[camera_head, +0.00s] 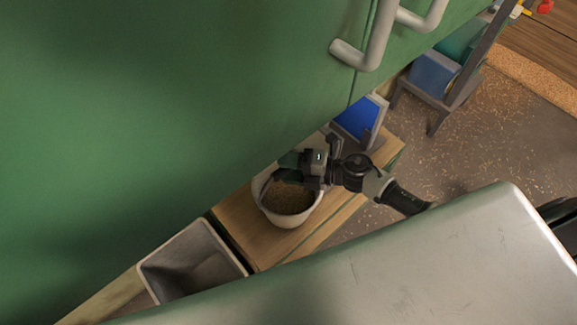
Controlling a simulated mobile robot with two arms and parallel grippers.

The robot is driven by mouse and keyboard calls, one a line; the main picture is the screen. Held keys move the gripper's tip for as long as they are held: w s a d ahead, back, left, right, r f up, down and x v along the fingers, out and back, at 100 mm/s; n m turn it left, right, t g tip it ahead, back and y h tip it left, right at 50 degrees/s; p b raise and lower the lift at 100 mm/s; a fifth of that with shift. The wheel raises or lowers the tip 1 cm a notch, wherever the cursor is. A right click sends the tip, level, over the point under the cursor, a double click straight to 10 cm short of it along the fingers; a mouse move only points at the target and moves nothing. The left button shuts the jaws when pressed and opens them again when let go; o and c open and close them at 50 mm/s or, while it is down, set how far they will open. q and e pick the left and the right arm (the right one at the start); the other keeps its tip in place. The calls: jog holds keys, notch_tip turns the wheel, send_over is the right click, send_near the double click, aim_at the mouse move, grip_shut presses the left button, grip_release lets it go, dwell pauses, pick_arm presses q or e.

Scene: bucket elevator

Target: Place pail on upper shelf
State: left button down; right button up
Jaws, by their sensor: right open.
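The pail (290,218) is a pale, round bucket with brown grainy stuff inside. It stands on a wooden platform (245,221), close to the green wall. My right gripper (288,172) is at the pail's far rim, its arm coming in from the right. Its jaws are open, and the gripper hides part of the rim. I cannot tell whether it touches the pail. My left gripper is out of view. I cannot make out an upper shelf for certain.
A large green cabinet (150,100) with pale handles (372,45) fills the upper left. An empty grey bin (190,262) is left of the platform. A blue panel (356,119) stands behind the gripper. A metal stand (440,100) and gritty floor lie right.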

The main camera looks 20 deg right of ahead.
jog(key=shift+r, duration=0.1)
jog(key=shift+s+d, duration=0.2)
jog(key=shift+d, duration=0.1)
jog(key=v, duration=1.1)
